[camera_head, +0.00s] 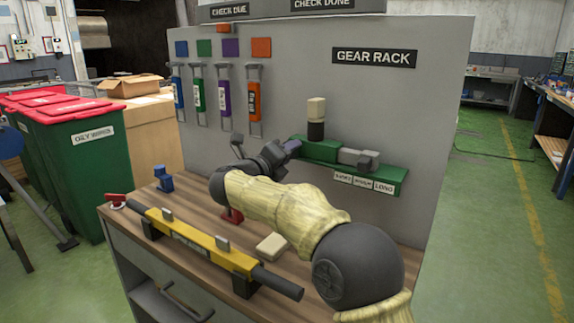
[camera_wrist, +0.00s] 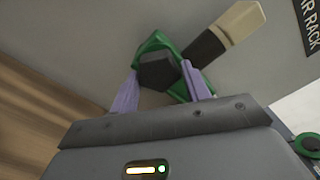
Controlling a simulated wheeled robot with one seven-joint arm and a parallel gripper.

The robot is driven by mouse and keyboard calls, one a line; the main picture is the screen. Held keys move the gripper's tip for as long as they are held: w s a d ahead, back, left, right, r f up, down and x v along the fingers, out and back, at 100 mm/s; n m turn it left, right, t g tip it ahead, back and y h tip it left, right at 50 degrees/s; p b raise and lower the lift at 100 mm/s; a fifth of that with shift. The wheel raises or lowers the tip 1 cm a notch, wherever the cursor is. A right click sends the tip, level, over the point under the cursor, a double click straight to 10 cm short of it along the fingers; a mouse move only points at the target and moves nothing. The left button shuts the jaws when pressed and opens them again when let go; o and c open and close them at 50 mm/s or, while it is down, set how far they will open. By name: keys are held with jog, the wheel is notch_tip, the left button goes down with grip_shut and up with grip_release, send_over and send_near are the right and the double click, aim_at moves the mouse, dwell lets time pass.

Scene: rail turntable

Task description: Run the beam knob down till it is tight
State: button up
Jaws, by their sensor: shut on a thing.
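My gripper (camera_head: 284,150) is at the rack on the grey panel, at the left end of a green piece (camera_head: 318,150). A dark many-sided part (camera_wrist: 158,72) lies between the fingers. A yellow beam (camera_head: 195,240) with dark rod ends lies across the bench front. I cannot tell which part is the beam knob.
A green shelf (camera_head: 388,186) carries a grey tool (camera_head: 358,158) right of my gripper. Several coloured tools (camera_head: 225,92) hang on the panel. A blue piece (camera_head: 164,182), a red lever (camera_head: 115,201) and a cream block (camera_head: 272,246) are on the wooden bench. My forearm crosses above it.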

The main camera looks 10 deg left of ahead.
jog(key=shift+f+m, duration=0.15)
jog(key=shift+m, duration=0.15)
jog(key=o, duration=1)
jog(key=v, duration=1.7)
jog(key=shift+s+a+p, duration=0.15)
jog(key=shift+s+p, duration=0.05)
jog(key=shift+p, duration=0.2)
